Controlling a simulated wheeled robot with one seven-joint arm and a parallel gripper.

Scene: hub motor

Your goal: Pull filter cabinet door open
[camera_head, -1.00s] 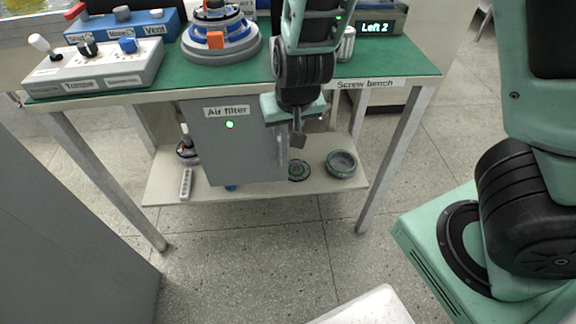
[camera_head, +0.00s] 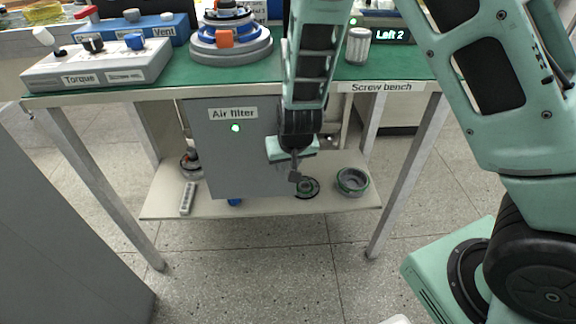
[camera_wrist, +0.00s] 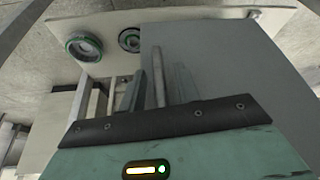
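The grey filter cabinet door (camera_head: 240,165), labelled "Air filter" and with a lit green dot, hangs under the bench. It looks closed, though its right edge is partly hidden by my arm. My gripper (camera_head: 295,178) is low at the door's right side, where the handle is hidden in the head view. In the wrist view, the door (camera_wrist: 225,60) fills the right side. The grey upright handle (camera_wrist: 158,75) appears between the two fingers of my gripper (camera_wrist: 158,88). The fingers stand apart, with gaps visible beside the handle. I cannot tell if either finger touches it.
The green-topped screw bench (camera_head: 300,75) carries a torque box (camera_head: 100,65), a round motor assembly (camera_head: 232,42) and a metal cylinder (camera_head: 358,45). Its lower shelf (camera_head: 250,208) holds a green-ringed part (camera_head: 352,181). Bench legs flank the cabinet. The floor in front is clear.

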